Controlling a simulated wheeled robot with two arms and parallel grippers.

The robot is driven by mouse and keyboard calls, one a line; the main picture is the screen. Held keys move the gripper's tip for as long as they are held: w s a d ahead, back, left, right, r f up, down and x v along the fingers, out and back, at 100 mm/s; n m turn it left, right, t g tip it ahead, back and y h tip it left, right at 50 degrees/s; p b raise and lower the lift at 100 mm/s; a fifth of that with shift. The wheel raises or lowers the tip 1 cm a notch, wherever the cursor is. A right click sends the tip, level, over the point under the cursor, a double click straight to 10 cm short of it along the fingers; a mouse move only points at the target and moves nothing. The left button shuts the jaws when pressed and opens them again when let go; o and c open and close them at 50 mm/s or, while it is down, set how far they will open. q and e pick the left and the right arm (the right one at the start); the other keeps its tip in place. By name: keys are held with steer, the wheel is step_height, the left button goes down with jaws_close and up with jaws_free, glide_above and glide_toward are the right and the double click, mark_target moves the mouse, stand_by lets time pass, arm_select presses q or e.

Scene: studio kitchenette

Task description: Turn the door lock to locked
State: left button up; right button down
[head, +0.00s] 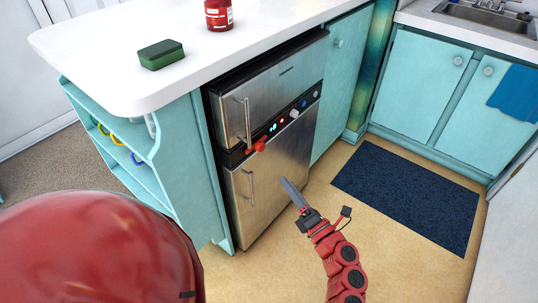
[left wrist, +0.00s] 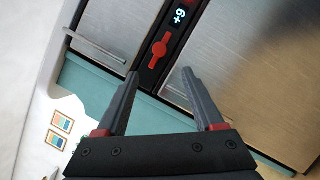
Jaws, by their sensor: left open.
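The door lock is a red knob (head: 257,146) with a bar-shaped grip. It sits on the dark control strip (head: 293,113) between the two steel doors of a small fridge. In the left wrist view the red knob (left wrist: 160,49) shows whole, its bar lying along the strip. My left gripper (head: 288,189) is in front of the lower door, below and right of the knob in the head view. In the left wrist view its fingers (left wrist: 160,76) are apart with nothing between them, and the knob lies beyond the tips. My right gripper is not in view.
The upper door handle (head: 247,121) and lower door handle (head: 249,184) stand out near the knob. A white counter (head: 110,50) holds a green sponge (head: 161,55) and a red jar (head: 218,14). A dark blue mat (head: 410,195) lies on the open floor.

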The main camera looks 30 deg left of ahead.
mark_target(263, 148)
arm_select(q)
steer(key=b+x, duration=0.2)
steer(key=x, duration=1.2)
jaws_close()
